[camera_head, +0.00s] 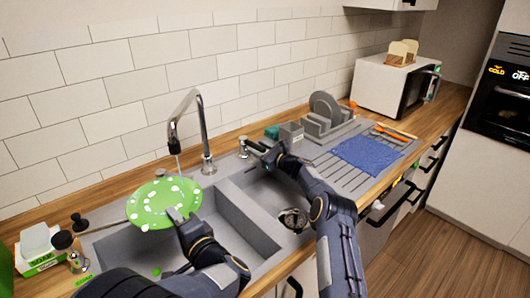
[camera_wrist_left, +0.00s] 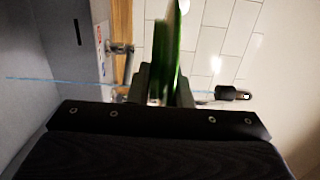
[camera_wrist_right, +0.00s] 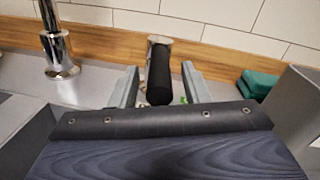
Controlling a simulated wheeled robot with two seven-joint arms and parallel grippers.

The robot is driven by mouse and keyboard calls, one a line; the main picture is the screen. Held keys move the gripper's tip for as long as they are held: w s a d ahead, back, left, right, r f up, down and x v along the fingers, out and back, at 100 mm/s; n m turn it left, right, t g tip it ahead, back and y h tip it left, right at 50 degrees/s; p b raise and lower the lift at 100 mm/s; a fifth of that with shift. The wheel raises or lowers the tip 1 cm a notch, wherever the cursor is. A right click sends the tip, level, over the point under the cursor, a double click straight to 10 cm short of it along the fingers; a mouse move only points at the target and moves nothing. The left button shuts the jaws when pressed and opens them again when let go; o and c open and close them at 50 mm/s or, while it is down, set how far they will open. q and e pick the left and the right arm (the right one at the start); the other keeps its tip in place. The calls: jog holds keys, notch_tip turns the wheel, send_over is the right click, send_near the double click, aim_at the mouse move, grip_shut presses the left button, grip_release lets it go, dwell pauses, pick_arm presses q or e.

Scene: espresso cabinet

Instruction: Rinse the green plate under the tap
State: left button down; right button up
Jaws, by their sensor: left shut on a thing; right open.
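The green plate (camera_head: 152,205) with white patches is tilted over the left basin, below the tap (camera_head: 187,125). My left gripper (camera_head: 178,218) is shut on its near edge; in the left wrist view the plate (camera_wrist_left: 173,50) shows edge-on between the fingers. A thin blue stream of water (camera_wrist_left: 50,80) crosses that view; in the head view it drops from the spout toward the plate. My right gripper (camera_head: 262,150) is open at the tap's lever (camera_head: 246,145). In the right wrist view the lever's black grip (camera_wrist_right: 158,75) lies between the fingers; I cannot tell whether they touch it.
A soap box (camera_head: 40,250) stands at the left. The right basin (camera_head: 275,205) is empty but for its drain. A dish rack (camera_head: 322,122) and a blue cloth (camera_head: 366,154) lie to the right, before a microwave (camera_head: 390,84). The tiled wall closes the back.

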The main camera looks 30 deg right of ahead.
jog(key=v, duration=1.2)
jog(key=shift+r, duration=0.1)
jog(key=shift+c, duration=0.2)
jog(key=shift+a, duration=0.15)
jog(key=shift+c, duration=1.3)
jog(key=shift+w+a+r+m, duration=0.1)
jog(key=shift+a+r+m, duration=0.15)
jog(key=shift+m, duration=0.55)
jog(key=shift+c, duration=1.2)
jog(key=a+m, duration=0.1)
jog(key=m, duration=0.2)
jog(key=a+r+m+h, duration=0.1)
jog(key=m, duration=0.2)
jog(key=a+r+m+t+h, duration=0.1)
jog(key=m, duration=0.3)
jog(key=shift+a, duration=0.3)
grip_shut()
jog(key=s+a+m+h, duration=0.2)
jog(key=a+m, duration=0.3)
jog(key=m, duration=0.9)
jog(key=w+d+f, duration=0.1)
jog(key=w+d, duration=0.2)
jog(key=w, duration=0.8)
jog(key=shift+f+g, duration=0.4)
